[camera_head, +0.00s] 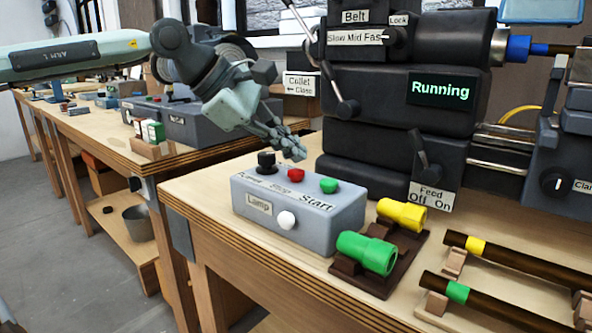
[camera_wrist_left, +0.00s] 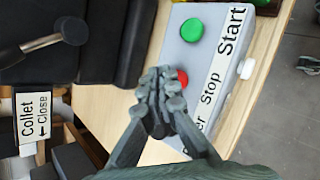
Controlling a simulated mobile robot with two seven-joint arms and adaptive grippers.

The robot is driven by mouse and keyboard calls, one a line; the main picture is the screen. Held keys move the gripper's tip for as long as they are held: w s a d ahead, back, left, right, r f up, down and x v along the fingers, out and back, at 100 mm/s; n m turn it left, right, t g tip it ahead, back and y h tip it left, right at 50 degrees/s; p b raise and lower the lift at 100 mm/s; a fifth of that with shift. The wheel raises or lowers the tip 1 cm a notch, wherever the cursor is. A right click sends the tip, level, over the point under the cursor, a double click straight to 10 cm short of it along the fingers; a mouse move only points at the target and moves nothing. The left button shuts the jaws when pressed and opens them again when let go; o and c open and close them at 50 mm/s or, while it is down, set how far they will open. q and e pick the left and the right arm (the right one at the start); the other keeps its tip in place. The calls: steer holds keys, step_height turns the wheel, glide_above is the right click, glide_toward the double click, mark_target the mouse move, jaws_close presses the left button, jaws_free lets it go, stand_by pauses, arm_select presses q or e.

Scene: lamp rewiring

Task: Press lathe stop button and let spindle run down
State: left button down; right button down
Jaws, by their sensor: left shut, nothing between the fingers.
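The grey control box (camera_head: 308,217) sits on the bench in front of the lathe, with a black knob, a red stop button (camera_head: 296,174) and a green start button (camera_head: 329,185) on top. The lathe headstock (camera_head: 395,100) shows a lit "Running" sign (camera_head: 440,91). My left gripper (camera_head: 296,150) is shut and empty, pointing down just above the red button; a gap shows in the head view. In the left wrist view, its fingertips (camera_wrist_left: 161,80) partly cover the red button (camera_wrist_left: 181,78), with the green button (camera_wrist_left: 192,30) beside it. My right gripper is out of view.
A white lamp button (camera_head: 286,220) is on the box's front. Dark rods (camera_head: 515,255) lie on wooden rests farther right.

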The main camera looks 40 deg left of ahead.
mark_target(291, 172)
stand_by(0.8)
arm_select(q)
steer(key=shift+f+b, duration=0.45)
steer(key=shift+b, duration=0.05)
steer(key=shift+f+b, duration=0.6)
stand_by(0.6)
steer(key=shift+r, duration=0.1)
steer(key=shift+r+p, duration=0.85)
steer(key=shift+r, duration=0.1)
step_height(291, 172, up, 5)
steer(key=p, duration=0.4)
stand_by(0.9)
